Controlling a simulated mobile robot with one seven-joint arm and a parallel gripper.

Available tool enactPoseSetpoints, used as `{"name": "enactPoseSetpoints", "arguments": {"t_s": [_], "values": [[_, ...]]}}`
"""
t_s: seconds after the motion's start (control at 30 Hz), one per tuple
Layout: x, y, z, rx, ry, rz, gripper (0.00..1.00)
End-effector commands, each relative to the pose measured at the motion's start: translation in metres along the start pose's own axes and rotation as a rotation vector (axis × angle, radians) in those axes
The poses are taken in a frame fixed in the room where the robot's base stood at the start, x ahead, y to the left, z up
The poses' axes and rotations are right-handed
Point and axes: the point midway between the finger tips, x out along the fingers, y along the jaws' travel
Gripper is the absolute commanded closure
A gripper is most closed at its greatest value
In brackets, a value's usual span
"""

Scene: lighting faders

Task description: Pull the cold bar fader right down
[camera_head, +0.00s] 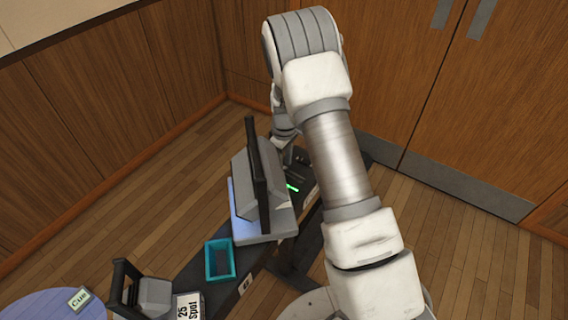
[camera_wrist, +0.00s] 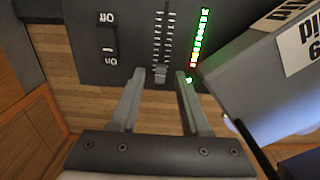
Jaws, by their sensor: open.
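In the wrist view, a dark panel (camera_wrist: 135,20) carries a vertical fader slot with tick marks (camera_wrist: 168,35). The fader knob (camera_wrist: 160,74) sits at the lower picture end of the slot. My gripper (camera_wrist: 161,77) is open, with one finger on each side of the knob; I cannot tell whether either touches it. A lit green, yellow and red light strip (camera_wrist: 199,42) runs beside the slot. No label reading cold bar is legible. In the head view, part of the panel with a green light (camera_head: 292,187) shows beside my arm, which hides the gripper.
A switch (camera_wrist: 108,42) with upside-down on/off lettering is left of the slot. A grey block with a white label (camera_wrist: 290,45) stands close on the right. In the head view, a grey lamp-like unit (camera_head: 246,185), a teal tray (camera_head: 220,276) and a spot label (camera_head: 187,306) line the bench.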

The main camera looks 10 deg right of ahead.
Motion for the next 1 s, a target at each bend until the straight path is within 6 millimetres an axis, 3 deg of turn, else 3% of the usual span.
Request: {"name": "enactPoseSetpoints", "arguments": {"t_s": [0.33,0.6,1.0], "values": [[0.0041,-0.0001,-0.0002,0.0,0.0,0.0,0.54],[0.0039,-0.0001,-0.0001,0.0,0.0,0.0,1.0],[0.0038,-0.0001,-0.0001,0.0,0.0,0.0,1.0]]}}
